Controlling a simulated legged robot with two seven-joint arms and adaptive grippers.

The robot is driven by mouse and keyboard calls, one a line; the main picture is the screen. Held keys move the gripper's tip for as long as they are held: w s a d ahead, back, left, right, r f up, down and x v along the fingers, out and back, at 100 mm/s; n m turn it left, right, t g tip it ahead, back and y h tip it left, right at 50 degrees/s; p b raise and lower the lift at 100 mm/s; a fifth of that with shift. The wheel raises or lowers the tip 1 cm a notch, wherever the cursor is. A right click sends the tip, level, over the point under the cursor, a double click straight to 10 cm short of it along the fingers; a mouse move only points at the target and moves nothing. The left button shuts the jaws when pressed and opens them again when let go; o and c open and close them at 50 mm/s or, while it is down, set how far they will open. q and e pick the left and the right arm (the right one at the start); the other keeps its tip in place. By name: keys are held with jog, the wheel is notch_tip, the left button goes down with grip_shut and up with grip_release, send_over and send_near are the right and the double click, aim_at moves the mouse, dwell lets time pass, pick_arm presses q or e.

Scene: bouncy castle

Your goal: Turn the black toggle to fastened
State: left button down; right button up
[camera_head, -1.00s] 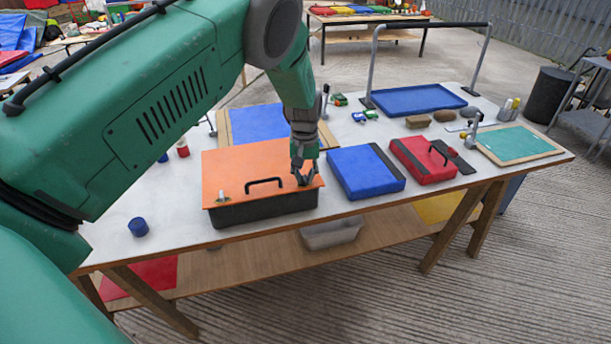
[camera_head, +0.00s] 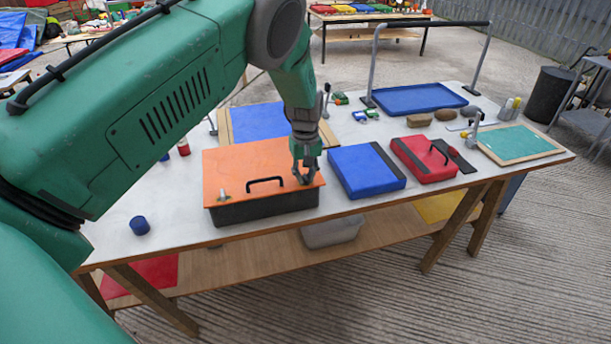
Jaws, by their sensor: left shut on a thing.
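A dark box with an orange lid (camera_head: 240,165) stands on the white-topped table. A black handle (camera_head: 266,182) is fixed on the lid near its front edge. A small metallic and tan fitting (camera_head: 223,194) sits at the lid's front left. My left gripper (camera_head: 304,179) points down at the right end of the lid, shut on a small dark thing that I take for the black toggle. The fingers mostly hide it, so its angle cannot be told. My right gripper is not in view.
A blue padded block (camera_head: 362,172) stands close to the right of the box, with a red case (camera_head: 422,160) beyond it. A blue cup (camera_head: 139,226) stands at the front left. A blue tray (camera_head: 420,98) lies at the back. The table is bare between cup and box.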

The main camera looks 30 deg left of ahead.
aim_at(306, 177)
pick_arm(q)
jog(key=c, duration=1.6)
grip_release()
jog(key=shift+s+d+f, duration=0.2)
jog(key=shift+s+f, duration=0.05)
jog(key=shift+s, duration=0.05)
jog(key=shift+w+r, duration=0.1)
jog(key=shift+w, duration=0.05)
jog(key=shift+w+r, duration=0.1)
jog(key=shift+r, duration=0.15)
notch_tip(306, 177, up, 11)
jog(key=shift+r, duration=0.15)
